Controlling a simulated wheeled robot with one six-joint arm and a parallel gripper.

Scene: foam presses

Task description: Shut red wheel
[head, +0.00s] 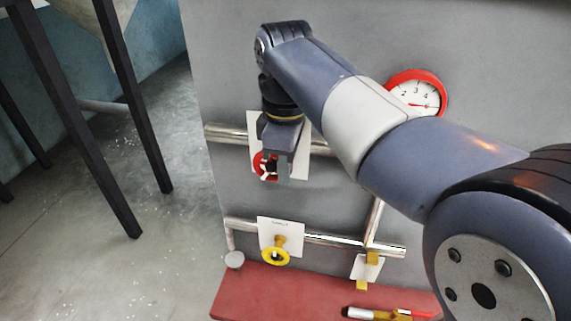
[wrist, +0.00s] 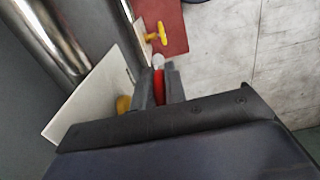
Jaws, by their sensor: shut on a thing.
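The red wheel (head: 258,165) is a small handwheel on the upper pipe, in front of a white plate (head: 252,128). My gripper (head: 277,172) is at the wheel, pointing down in the head view, and covers much of it. In the wrist view the red rim (wrist: 159,86) sits between the two dark fingers, and my gripper (wrist: 160,84) is shut on it. A yellow stem (wrist: 123,104) shows beside the fingers. How far the wheel is turned cannot be told.
A yellow wheel (head: 276,256) is on the lower pipe (head: 330,240), with a yellow lever (head: 372,259) to its right. A red-rimmed gauge (head: 424,80) is behind my arm. A red ledge (head: 245,298) runs below, holding a red and yellow tool (head: 380,314).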

